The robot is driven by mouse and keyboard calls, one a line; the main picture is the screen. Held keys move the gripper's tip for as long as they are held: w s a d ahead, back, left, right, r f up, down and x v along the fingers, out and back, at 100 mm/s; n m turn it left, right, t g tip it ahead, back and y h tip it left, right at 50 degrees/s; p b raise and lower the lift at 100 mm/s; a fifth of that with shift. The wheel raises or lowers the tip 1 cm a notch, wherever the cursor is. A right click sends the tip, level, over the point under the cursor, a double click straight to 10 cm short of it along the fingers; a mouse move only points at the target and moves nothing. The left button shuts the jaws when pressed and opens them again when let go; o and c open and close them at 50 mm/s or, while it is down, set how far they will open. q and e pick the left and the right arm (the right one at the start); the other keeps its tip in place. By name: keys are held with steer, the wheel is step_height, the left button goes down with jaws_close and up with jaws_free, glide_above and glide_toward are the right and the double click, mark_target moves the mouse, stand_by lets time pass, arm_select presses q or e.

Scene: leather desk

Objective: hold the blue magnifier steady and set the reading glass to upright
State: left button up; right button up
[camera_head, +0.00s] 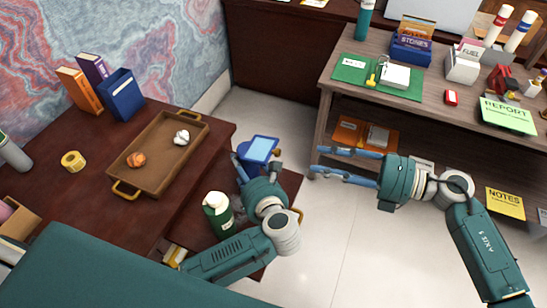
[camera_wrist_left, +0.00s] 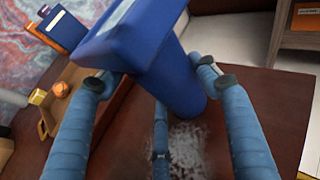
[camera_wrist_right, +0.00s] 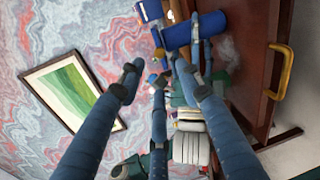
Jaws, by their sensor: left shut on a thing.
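The blue magnifier (camera_head: 262,149) stands on the lower dark desk part, its framed pale-blue glass tilted back, not upright. My left gripper (camera_head: 258,170) is shut on its blue body, which shows large between the fingers in the left wrist view (camera_wrist_left: 177,88). The glass frame (camera_wrist_left: 130,35) leans above the fingers there. The blue body also shows in the right wrist view (camera_wrist_right: 192,32), beyond the fingers. My right gripper (camera_head: 318,162) is open and empty, to the right of the magnifier and apart from it. The magnifier's base is partly hidden by my left gripper.
A green bottle (camera_head: 218,212) stands just left of my left arm. A brown tray (camera_head: 160,165) with crumpled paper balls lies on the desk to the left. A wooden shelf table (camera_head: 440,100) stands behind my right gripper. Open floor (camera_head: 350,240) lies between.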

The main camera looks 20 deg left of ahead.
mark_target(280, 152)
steer(key=a+n, duration=0.3)
steer(key=n, duration=0.1)
steer(key=a+f+n+y, duration=0.1)
steer(key=a+n, duration=0.2)
steer(key=n, duration=0.1)
steer(key=w+a+n+t, duration=0.1)
steer(key=a+n, duration=0.2)
steer(key=n, duration=0.1)
steer(key=shift+a+f+y, duration=0.3)
steer(key=shift+a+f, duration=0.05)
steer(key=shift+a, duration=0.05)
stand_by(0.3)
jaws_close()
